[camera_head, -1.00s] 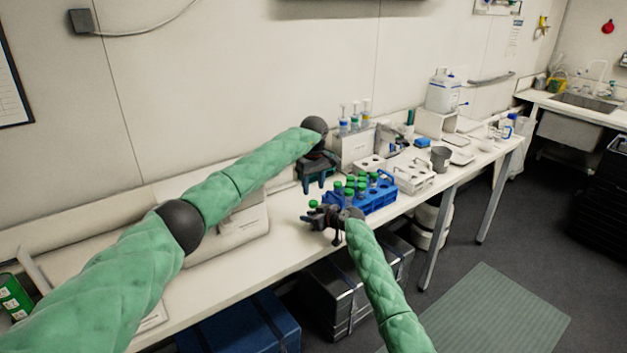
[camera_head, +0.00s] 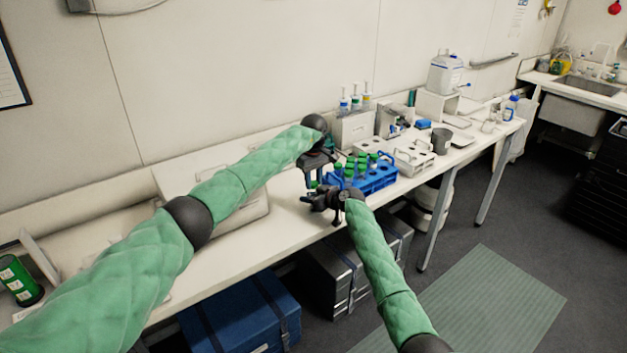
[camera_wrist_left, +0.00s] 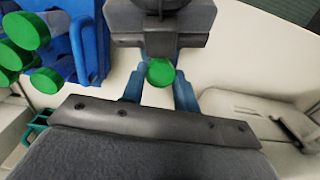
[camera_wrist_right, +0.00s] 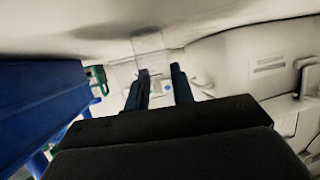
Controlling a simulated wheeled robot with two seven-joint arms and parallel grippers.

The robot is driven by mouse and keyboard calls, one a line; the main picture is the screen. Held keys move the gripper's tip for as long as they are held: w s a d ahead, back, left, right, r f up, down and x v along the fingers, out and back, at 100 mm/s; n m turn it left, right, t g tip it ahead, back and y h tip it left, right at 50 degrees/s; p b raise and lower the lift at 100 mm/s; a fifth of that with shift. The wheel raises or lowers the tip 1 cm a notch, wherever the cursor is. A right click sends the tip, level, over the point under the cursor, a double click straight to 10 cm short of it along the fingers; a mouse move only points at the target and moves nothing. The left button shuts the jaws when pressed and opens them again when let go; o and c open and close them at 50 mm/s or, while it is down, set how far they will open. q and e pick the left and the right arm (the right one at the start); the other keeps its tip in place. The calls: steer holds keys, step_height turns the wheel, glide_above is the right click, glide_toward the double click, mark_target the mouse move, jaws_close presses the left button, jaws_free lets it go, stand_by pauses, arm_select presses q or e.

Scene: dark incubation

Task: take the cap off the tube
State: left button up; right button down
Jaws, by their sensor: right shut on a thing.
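The tube's green cap (camera_head: 313,185) shows just above my right gripper (camera_head: 309,198) in the head view. My right gripper is shut on the tube, whose body is mostly hidden. In the right wrist view the right fingers (camera_wrist_right: 162,88) stand a little apart, with the tube hard to make out. My left gripper (camera_head: 317,176) is directly above, pointing down. In the left wrist view the green cap (camera_wrist_left: 160,72) lies between the tips of the open left fingers (camera_wrist_left: 158,92). I cannot tell whether they touch it.
A blue rack (camera_head: 375,182) with several green-capped tubes stands close to the right of my grippers. Behind it are a white box (camera_head: 353,128) with pump bottles and a white rack (camera_head: 413,158). A grey cup (camera_head: 441,140) stands farther right. Bench space (camera_head: 285,215) at front left is clear.

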arm_select(q)
steer(key=shift+c, duration=1)
steer(key=n, duration=0.6)
steer(key=shift+n, duration=0.4)
steer(key=o, duration=1.1)
steer(key=shift+r, duration=0.1)
